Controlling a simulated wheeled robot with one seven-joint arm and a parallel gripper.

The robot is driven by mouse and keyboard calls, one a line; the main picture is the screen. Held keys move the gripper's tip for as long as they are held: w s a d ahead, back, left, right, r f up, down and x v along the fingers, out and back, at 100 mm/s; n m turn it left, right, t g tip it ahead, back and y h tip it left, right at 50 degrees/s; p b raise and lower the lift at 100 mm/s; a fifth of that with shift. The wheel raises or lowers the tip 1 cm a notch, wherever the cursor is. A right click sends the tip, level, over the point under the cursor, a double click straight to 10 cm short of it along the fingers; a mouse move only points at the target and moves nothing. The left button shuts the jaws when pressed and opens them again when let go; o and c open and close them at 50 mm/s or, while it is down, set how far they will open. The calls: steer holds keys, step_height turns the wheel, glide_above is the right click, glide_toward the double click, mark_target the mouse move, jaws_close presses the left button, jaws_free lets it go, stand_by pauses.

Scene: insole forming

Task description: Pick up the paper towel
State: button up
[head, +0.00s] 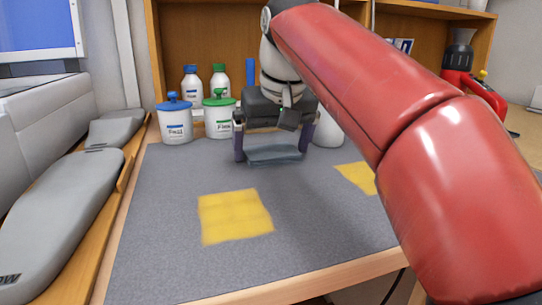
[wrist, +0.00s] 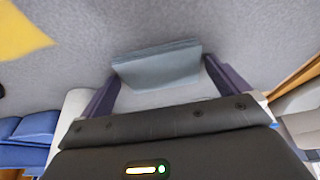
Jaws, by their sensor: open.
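The paper towel appears to be the folded blue-grey sheet (head: 275,155) lying on the grey mat, toward the back. In the wrist view my gripper (wrist: 161,76) is open, and I cannot tell whether either finger touches the towel.
Two yellow cloths (head: 235,216) (head: 356,177) lie on the grey mat (head: 165,235). White tubs with blue (head: 174,121) and green (head: 219,118) lids stand at the back left, bottles behind them. A white container (head: 328,130) stands close to my gripper's right. The front mat is mostly clear.

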mark_target(274, 152)
steer(key=c, duration=0.8)
step_height(274, 152, up, 10)
steer(key=p, duration=0.4)
steer(key=shift+p, duration=0.4)
steer(key=o, duration=0.4)
steer(key=c, duration=0.3)
steer(key=shift+d, duration=0.1)
